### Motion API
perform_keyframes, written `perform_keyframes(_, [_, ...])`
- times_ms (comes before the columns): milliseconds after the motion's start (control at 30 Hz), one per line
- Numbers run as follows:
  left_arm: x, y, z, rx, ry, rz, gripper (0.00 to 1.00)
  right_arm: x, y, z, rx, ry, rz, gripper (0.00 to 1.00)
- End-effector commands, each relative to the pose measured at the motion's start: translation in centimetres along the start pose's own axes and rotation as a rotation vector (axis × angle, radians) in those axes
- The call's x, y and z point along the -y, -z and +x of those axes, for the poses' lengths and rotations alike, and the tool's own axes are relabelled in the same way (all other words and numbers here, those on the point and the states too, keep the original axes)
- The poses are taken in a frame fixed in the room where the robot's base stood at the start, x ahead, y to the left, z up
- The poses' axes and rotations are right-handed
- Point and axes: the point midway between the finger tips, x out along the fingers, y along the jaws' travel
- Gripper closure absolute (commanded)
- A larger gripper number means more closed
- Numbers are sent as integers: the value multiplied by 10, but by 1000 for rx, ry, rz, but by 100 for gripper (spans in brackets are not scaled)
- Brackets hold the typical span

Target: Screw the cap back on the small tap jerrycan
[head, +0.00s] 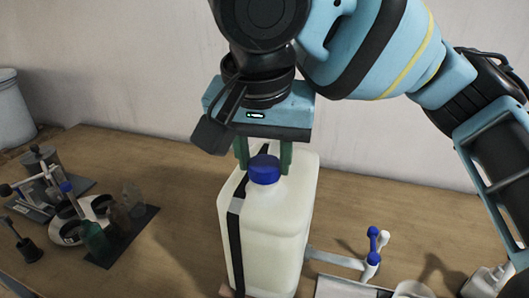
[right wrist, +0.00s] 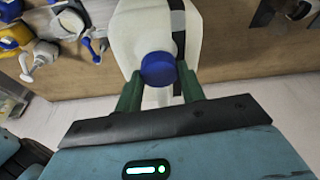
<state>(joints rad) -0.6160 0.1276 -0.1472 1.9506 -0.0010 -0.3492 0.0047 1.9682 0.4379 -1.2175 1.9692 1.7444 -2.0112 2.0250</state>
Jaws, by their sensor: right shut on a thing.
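The white jerrycan (head: 275,225) stands upright on the wooden table, with a black strap down its side. Its blue cap (head: 264,169) sits at the top of the can, over the neck. My right gripper (head: 264,165) comes down from above with its green fingers on either side of the cap, shut on it. In the right wrist view the blue cap (right wrist: 158,69) lies between the two green fingertips, with the white can (right wrist: 150,30) behind it. The threads under the cap are hidden. My left gripper is not in view.
Left on the table are a dark tray (head: 122,240) with small bottles and a round white dish, and metal gear. A blue-and-white tap (head: 373,248) stands right of the can, near a white spray bottle (head: 487,281). The wall is close behind.

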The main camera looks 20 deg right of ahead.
Motion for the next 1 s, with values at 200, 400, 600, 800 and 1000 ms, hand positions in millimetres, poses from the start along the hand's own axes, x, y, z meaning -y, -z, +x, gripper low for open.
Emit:
perform_keyframes(200, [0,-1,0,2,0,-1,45,0,-2,4,8,-6,-5,60])
perform_keyframes(400, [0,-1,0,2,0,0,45,0,-1,2,5,-3,-4,48])
perform_keyframes(600, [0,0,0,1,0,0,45,0,0,1,3,-1,-3,48])
perform_keyframes(800, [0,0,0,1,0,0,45,0,1,-3,1,0,-1,48])
perform_keyframes(1000, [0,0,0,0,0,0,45,0,1,-3,3,8,-27,48])
